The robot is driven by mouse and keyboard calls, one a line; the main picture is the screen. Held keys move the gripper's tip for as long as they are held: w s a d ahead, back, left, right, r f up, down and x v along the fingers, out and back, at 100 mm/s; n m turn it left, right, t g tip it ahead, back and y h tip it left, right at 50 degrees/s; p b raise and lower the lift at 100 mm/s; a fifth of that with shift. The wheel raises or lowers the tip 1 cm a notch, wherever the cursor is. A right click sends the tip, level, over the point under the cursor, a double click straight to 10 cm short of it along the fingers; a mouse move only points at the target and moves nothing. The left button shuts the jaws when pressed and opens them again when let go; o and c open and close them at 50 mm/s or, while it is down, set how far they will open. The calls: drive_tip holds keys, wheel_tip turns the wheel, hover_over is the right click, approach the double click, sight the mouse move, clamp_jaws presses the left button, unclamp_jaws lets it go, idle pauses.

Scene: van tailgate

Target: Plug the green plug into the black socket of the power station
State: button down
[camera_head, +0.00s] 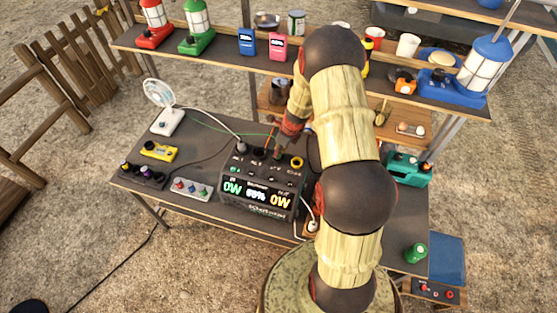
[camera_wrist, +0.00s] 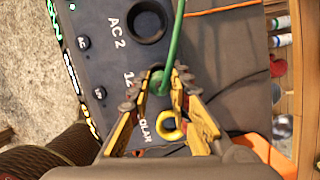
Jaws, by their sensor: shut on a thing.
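The power station (camera_head: 257,208) is a dark box with a lit display, standing on the table. In the wrist view its top panel (camera_wrist: 112,60) shows a dark round socket (camera_wrist: 148,24) beside the "AC 2" label and a yellow-ringed socket (camera_wrist: 170,130). My gripper (camera_wrist: 159,84) is shut on the green plug (camera_wrist: 158,80), over the panel between these two sockets. The green cable (camera_wrist: 177,40) rises from the plug. The fingers hide part of the plug and what lies under it, so I cannot tell whether it touches the panel. In the head view my gripper (camera_head: 277,150) is above the station's rear half.
A white plug (camera_head: 240,147) stands in the station's left side, its cable running to a white fan (camera_head: 164,105). A yellow device (camera_head: 160,151) and a power strip (camera_head: 192,189) lie left. A shelf (camera_head: 215,62) with lanterns and cans stands behind.

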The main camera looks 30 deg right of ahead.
drive_tip(key=shift+f, duration=0.3)
drive_tip(key=c, duration=1.6)
unclamp_jaws()
drive_tip(key=v, duration=1.2)
drive_tip(key=shift+s, duration=0.1)
